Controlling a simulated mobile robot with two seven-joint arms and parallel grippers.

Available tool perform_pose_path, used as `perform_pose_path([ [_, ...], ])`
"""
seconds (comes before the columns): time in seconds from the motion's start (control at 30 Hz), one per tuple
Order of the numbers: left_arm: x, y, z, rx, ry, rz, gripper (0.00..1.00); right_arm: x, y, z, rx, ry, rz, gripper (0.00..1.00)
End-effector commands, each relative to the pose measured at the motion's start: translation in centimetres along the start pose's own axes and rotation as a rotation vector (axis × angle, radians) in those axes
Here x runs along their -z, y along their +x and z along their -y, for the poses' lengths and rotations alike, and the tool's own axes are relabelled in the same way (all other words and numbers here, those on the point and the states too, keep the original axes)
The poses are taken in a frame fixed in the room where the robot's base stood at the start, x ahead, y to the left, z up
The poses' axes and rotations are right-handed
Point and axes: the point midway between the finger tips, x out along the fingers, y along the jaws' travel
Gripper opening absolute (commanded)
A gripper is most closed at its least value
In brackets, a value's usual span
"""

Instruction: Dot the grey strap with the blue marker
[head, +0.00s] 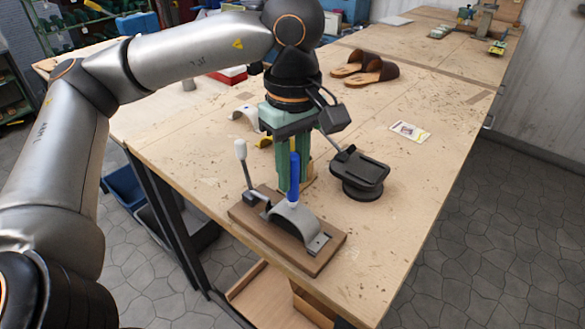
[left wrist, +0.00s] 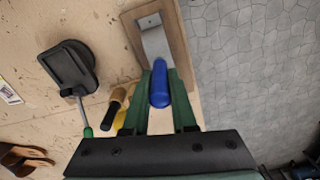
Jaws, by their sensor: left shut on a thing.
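The grey strap (head: 297,222) arches over a brown wooden board (head: 255,222) at the near edge of the workbench. It also shows in the left wrist view (left wrist: 155,43). My left gripper (head: 291,187) has green fingers and is shut on the blue marker (head: 294,172), which stands upright. The marker also shows between the fingers in the left wrist view (left wrist: 160,88). Its lower end is at the top of the strap; I cannot tell whether the tip touches. No dot is visible on the strap. My right gripper is not in view.
A white-knobbed lever (head: 241,152) rises at the board's left end. A black stand with a tilted pad (head: 360,172) is close on the right. A pale strap piece (head: 245,116), a card (head: 410,132) and brown sandals (head: 368,72) lie farther back. The bench's right side is mostly clear.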

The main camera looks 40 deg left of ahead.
Motion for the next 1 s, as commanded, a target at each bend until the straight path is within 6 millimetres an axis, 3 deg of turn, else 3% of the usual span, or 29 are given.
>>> perform_pose_path([
  [0.53,0.0,0.2,0.0,0.0,0.0,0.0,0.0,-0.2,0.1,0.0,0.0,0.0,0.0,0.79],
  [1.0,0.0,-4.4,0.0,0.0,0.0,0.0,0.0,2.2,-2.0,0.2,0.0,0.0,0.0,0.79],
])
